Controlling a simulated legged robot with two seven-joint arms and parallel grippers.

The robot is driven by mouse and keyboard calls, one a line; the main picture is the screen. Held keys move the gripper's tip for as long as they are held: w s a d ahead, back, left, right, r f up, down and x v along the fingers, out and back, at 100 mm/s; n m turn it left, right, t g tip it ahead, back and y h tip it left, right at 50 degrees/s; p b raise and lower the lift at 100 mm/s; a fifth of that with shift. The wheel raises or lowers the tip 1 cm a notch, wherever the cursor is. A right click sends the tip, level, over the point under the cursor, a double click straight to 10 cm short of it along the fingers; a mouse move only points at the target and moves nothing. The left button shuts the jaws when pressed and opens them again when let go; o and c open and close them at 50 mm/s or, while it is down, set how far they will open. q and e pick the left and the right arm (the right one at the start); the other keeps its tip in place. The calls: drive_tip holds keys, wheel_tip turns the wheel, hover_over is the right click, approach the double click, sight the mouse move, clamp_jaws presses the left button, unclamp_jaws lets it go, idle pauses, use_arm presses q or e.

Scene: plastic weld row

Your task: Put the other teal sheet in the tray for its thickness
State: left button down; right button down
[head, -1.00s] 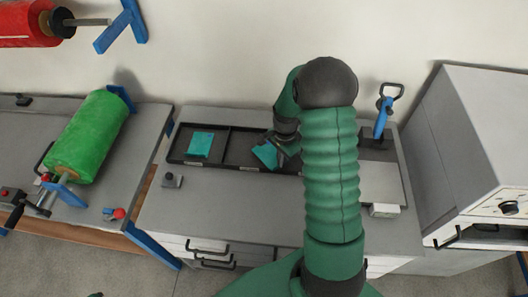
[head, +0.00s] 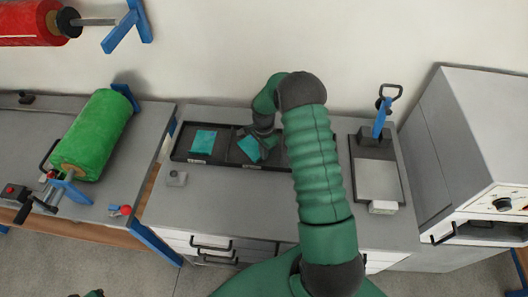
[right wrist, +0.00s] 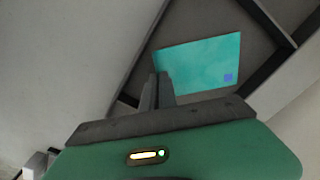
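A teal sheet (head: 249,149) is at the second compartment of the dark tray rack (head: 212,163), turned at an angle to its walls. My right gripper (head: 263,139) is at its right corner. In the right wrist view the two fingers (right wrist: 158,90) are close together at the edge of this sheet (right wrist: 200,62), which has a small blue square in one corner. I cannot tell whether the sheet touches the compartment floor. Another teal sheet (head: 203,141) lies flat in the left compartment. My arm hides the rack's right part.
A press with a blue lever (head: 382,118) and a grey plate stands right of the rack. A grey oven-like box (head: 470,140) is at the far right. A green roll (head: 92,135) lies on the left bench. The bench front (head: 225,205) is mostly clear.

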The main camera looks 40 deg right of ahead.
drive_tip(key=shift+f, duration=0.15)
drive_tip(key=c, duration=1.8)
unclamp_jaws()
drive_tip(key=shift+d, duration=0.15)
drive_tip(key=shift+o, duration=0.6)
drive_tip(key=shift+d+f, duration=0.2)
drive_tip(key=shift+d, duration=0.1)
drive_tip(key=shift+r, duration=0.25)
use_arm(q)
drive_tip(key=shift+d+f+b, duration=0.2)
drive_tip(key=shift+f+b, duration=0.35)
use_arm(e)
wheel_tip(320, 180, up, 12)
drive_tip(key=shift+a, duration=0.2)
drive_tip(key=shift+s, duration=0.1)
